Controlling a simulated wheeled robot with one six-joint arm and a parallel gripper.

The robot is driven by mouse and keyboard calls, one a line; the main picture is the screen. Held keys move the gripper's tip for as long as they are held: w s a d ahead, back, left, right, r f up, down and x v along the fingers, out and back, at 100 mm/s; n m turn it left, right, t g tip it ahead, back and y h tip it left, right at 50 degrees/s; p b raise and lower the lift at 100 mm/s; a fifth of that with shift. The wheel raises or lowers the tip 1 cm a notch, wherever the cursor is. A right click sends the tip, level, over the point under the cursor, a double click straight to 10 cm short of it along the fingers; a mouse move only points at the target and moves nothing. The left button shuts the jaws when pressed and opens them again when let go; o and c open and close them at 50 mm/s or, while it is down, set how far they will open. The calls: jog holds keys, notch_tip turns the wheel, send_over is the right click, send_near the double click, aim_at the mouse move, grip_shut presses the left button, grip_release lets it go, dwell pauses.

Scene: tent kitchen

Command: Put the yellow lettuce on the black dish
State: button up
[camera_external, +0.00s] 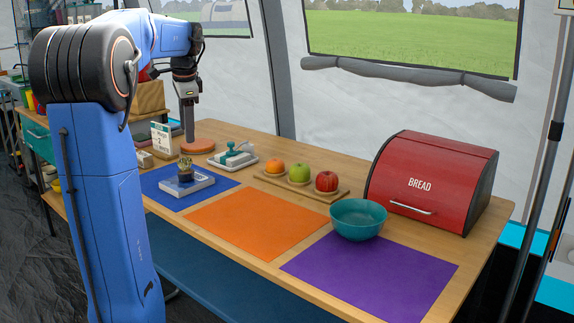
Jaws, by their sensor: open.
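I cannot make out a clear yellow lettuce or a black dish in this view. A small round yellowish-green thing (186,162) sits on top of a dark piece on a flat grey block (187,186), on the blue mat; it is too small to name surely. My gripper (190,137) points straight down over the back left of the table, just above or beside a round orange-brown disc (204,146). It is open, with nothing visible in it. Its fingers show edge-on, and I cannot tell whether they touch the disc.
A white tray with a teal-handled piece (233,156) stands right of the disc. A wooden board (338,194) bears three fruits. A teal bowl (358,219) and red bread box (431,181) stand at right. The orange mat (257,224) and purple mat (370,277) are largely clear.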

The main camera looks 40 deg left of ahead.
jog(key=s+d+f+n+t, duration=0.1)
jog(key=s+d+f, duration=0.2)
jog(key=d, duration=0.8)
jog(key=s+d+f+n+t, duration=0.15)
jog(key=s+d, duration=0.25)
jog(key=d, duration=0.8)
jog(key=s+d+f+n+h, duration=0.2)
jog(key=s+d+f, duration=1)
jog(key=d, duration=0.1)
jog(key=shift+s+n+t, duration=0.25)
jog(key=shift+n+t, duration=0.1)
jog(key=shift+t, duration=0.1)
